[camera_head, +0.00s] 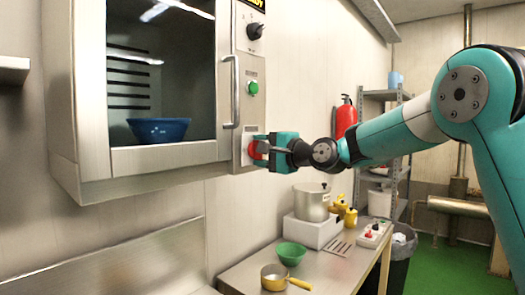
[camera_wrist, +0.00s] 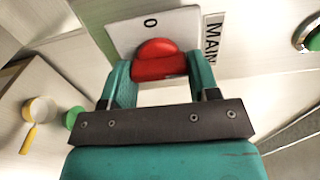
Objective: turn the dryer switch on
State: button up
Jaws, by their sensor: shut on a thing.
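The dryer (camera_head: 160,160) is a steel cabinet on the wall with a glass door and a side panel. Low on that panel is the red switch (camera_head: 252,149), mostly hidden by my gripper in the head view. My gripper (camera_head: 268,150) reaches it from the right and is shut on it. In the wrist view the red switch (camera_wrist: 158,60) sits between the teal fingers of my gripper (camera_wrist: 160,75). A plate with a "0" mark is behind it, beside a label reading "MAIN".
A green button (camera_head: 253,88) and a black knob (camera_head: 255,31) are higher on the panel, near the door handle (camera_head: 233,92). A blue bowl (camera_head: 158,130) is inside the dryer. Below, a table (camera_head: 250,275) holds a pot (camera_head: 311,203), a green bowl (camera_head: 291,253) and a yellow-handled pan (camera_head: 275,277).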

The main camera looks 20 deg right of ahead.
jog(key=o, duration=0.9)
jog(key=b+v, duration=0.7)
jog(key=v, duration=1)
jog(key=shift+s+d+b, duration=0.2)
jog(key=shift+b, duration=0.15)
